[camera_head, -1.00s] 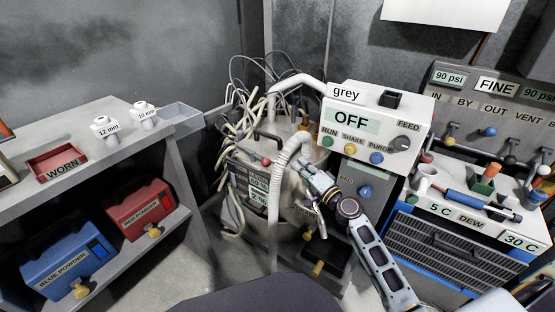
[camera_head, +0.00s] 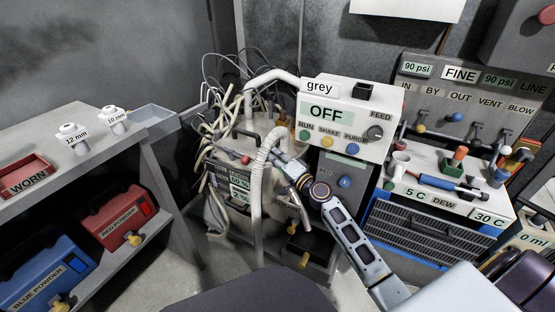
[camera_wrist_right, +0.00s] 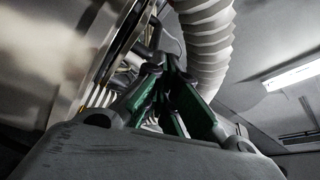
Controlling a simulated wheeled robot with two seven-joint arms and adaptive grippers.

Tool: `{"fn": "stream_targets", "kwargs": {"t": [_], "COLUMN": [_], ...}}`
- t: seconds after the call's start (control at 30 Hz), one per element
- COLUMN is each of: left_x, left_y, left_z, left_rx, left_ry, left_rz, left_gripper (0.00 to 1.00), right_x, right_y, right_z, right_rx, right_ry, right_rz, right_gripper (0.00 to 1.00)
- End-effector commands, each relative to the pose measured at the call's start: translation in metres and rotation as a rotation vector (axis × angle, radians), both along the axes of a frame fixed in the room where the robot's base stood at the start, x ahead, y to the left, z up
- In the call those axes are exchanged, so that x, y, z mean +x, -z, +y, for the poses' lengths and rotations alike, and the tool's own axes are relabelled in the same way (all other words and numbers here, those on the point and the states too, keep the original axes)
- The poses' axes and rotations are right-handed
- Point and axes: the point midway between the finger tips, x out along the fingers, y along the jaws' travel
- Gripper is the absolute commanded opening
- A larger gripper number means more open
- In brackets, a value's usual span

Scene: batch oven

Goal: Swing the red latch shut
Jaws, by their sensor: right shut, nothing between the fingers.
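A small red knob (camera_head: 246,160), which looks like the red latch, sits on the front of the metal vessel (camera_head: 225,160), above its labelled dark panel. My right gripper (camera_head: 277,157) is at the vessel's front, just right of the ribbed pale hose (camera_head: 258,190). The hose lies between it and the red knob in the head view. In the right wrist view its green-padded fingers (camera_wrist_right: 165,62) meet at the tips, shut and empty. A metal surface (camera_wrist_right: 60,60) is close on the left there, and the red knob does not show. My left gripper is not in view.
The hose also hangs close beside the fingers in the wrist view (camera_wrist_right: 207,45). Loose cables (camera_head: 205,130) crowd the vessel's left side. The grey feeder box (camera_head: 345,115) reading OFF stands to the right. A shelf (camera_head: 150,150) with powder boxes stands at the left.

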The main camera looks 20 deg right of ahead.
Motion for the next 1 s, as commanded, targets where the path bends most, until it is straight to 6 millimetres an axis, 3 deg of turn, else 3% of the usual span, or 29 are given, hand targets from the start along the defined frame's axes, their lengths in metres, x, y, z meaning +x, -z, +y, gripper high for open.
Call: {"fn": "stream_targets", "kwargs": {"t": [0.6, 1.0], "left_x": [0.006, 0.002], "left_y": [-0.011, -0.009], "left_z": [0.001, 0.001], "left_rx": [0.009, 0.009], "left_ry": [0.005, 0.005], "left_rz": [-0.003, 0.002], "left_gripper": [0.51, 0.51], "right_x": [0.046, 0.065], "right_y": [-0.006, -0.008], "right_z": [0.014, 0.022], "right_rx": [-0.001, 0.000], "right_ry": [0.000, 0.000], "right_rz": [-0.001, 0.000], "right_gripper": [0.00, 0.00]}}
